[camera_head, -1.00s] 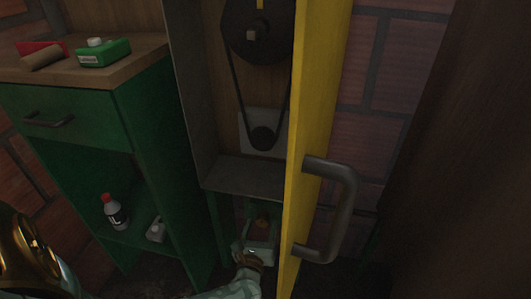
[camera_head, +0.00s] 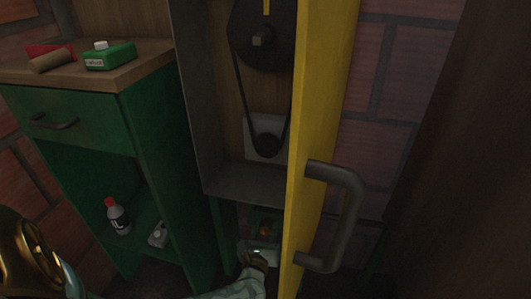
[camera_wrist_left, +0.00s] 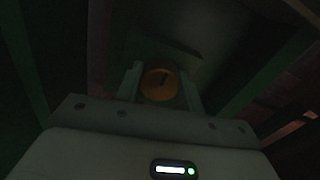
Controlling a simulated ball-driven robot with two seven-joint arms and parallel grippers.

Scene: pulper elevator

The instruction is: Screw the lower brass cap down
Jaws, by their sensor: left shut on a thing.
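The lower brass cap (camera_wrist_left: 160,84) is a round, orange-gold disc with a dark slot-like mark in the left wrist view. It sits between the two fingers of my left gripper (camera_wrist_left: 161,88), which are shut on its sides. In the head view my left gripper (camera_head: 264,243) reaches in low, under the grey elevator housing (camera_head: 245,181). A small brownish patch of the cap (camera_head: 265,229) shows there, dim and partly hidden. The cap's underside and thread are hidden. My right gripper is not in view.
The open yellow door (camera_head: 318,130) with its dark handle (camera_head: 341,215) stands just right of my left gripper. A green cabinet (camera_head: 165,150) stands to the left, with a bottle (camera_head: 117,216) on its shelf. A belt and pulleys (camera_head: 262,40) are above.

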